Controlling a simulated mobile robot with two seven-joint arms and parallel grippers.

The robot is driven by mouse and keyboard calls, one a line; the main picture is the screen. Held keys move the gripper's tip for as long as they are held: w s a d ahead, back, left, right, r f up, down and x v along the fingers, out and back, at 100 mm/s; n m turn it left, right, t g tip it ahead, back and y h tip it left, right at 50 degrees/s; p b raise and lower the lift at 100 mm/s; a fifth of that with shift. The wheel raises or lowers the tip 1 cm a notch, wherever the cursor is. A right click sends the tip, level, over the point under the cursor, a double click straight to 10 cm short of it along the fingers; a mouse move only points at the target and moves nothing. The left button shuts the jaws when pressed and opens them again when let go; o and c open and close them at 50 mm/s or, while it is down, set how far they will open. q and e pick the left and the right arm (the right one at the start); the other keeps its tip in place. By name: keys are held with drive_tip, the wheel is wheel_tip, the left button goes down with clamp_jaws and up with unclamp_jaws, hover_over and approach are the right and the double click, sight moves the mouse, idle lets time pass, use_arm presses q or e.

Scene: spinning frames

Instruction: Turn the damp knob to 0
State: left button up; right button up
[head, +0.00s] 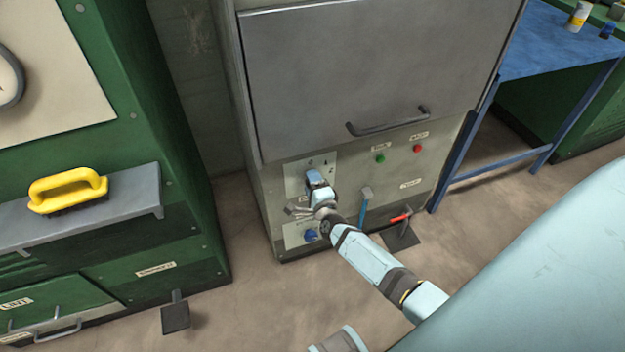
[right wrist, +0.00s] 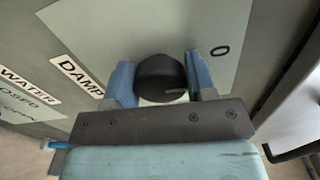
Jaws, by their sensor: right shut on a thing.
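The damp knob (right wrist: 158,74) is a round black knob on a light grey plate (right wrist: 140,22) in the right wrist view. A DAMP label (right wrist: 80,77) is to its left and a 0 mark (right wrist: 220,50) is up and to its right. A small pale mark shows on the knob's lower right edge, away from the 0. My right gripper (right wrist: 161,80) is shut on the knob, with one blue finger on each side. In the head view my right gripper (head: 316,182) is at the front panel of the grey machine (head: 360,70) and hides the knob. My left gripper is not in view.
To the right are a blue-stemmed lever (head: 364,205), a green button (head: 380,158), a red button (head: 417,148) and a red-handled lever (head: 400,216). A door handle (head: 390,122) juts out above. A green cabinet (head: 190,235) stands left.

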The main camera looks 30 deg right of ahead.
drive_tip(key=shift+n, duration=0.5)
drive_tip(key=o, duration=0.9)
